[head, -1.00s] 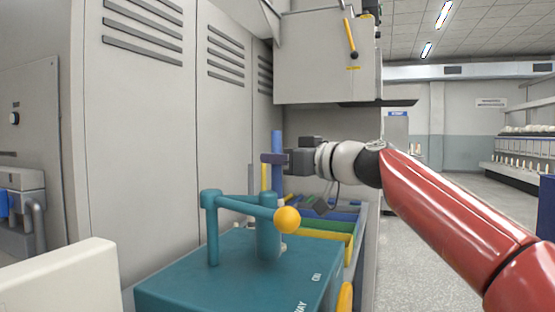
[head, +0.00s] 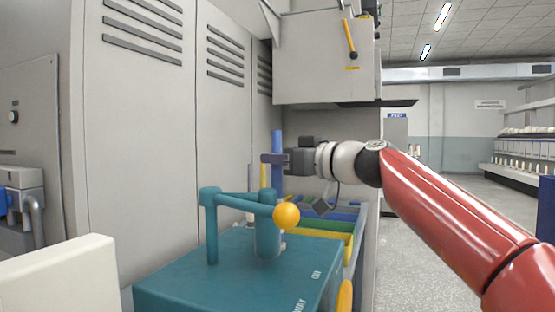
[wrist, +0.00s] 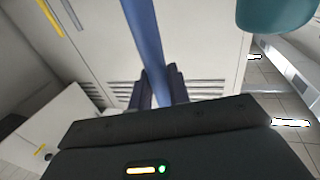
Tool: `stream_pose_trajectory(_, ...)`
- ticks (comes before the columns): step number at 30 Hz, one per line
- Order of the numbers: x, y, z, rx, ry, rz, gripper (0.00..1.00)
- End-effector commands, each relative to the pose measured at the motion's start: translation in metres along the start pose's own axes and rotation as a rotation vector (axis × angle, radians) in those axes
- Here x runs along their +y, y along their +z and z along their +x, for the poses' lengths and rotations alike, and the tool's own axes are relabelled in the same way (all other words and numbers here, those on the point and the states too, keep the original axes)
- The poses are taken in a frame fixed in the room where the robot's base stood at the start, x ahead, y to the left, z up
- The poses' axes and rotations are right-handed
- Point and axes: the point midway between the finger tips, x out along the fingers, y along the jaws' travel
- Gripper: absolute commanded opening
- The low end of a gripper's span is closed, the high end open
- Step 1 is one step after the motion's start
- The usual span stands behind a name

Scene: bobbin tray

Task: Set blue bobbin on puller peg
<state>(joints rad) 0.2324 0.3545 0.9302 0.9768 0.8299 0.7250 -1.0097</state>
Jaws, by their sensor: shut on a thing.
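The blue bobbin (head: 277,145) is a tall, slim blue tube, upright in the head view. My gripper (head: 272,158) is shut around its middle, with blue showing above and below the fingers. In the wrist view the bobbin (wrist: 143,32) runs between the two dark fingers (wrist: 156,88). The teal puller (head: 238,268) stands below and in front of the gripper, with a lever arm and an orange ball knob (head: 286,215). I cannot make out the peg itself.
Behind the puller lies a tray with a yellow-edged bin (head: 325,235), a green bin (head: 328,226) and blue parts. A yellow bobbin (head: 263,177) stands close beside the blue one. Grey cabinets (head: 130,130) line the left, and a machine housing (head: 322,60) hangs above.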

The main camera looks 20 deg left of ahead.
Motion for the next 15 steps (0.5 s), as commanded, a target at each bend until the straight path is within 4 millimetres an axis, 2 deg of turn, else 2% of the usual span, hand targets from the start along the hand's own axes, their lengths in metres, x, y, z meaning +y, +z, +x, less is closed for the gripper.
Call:
stream_pose_trajectory(9, 0.0001, 0.0070, 0.0000, 0.000, 0.000, 0.000, 0.00)
stream_pose_trajectory(10, 0.0001, 0.0058, 0.0000, 0.000, 0.000, 0.000, 0.22)
stream_pose_trajectory(12, 0.0001, 0.0055, 0.0000, 0.000, 0.000, 0.000, 0.27)
stream_pose_trajectory(15, 0.0001, 0.0055, 0.0000, 0.000, 0.000, 0.000, 0.27)
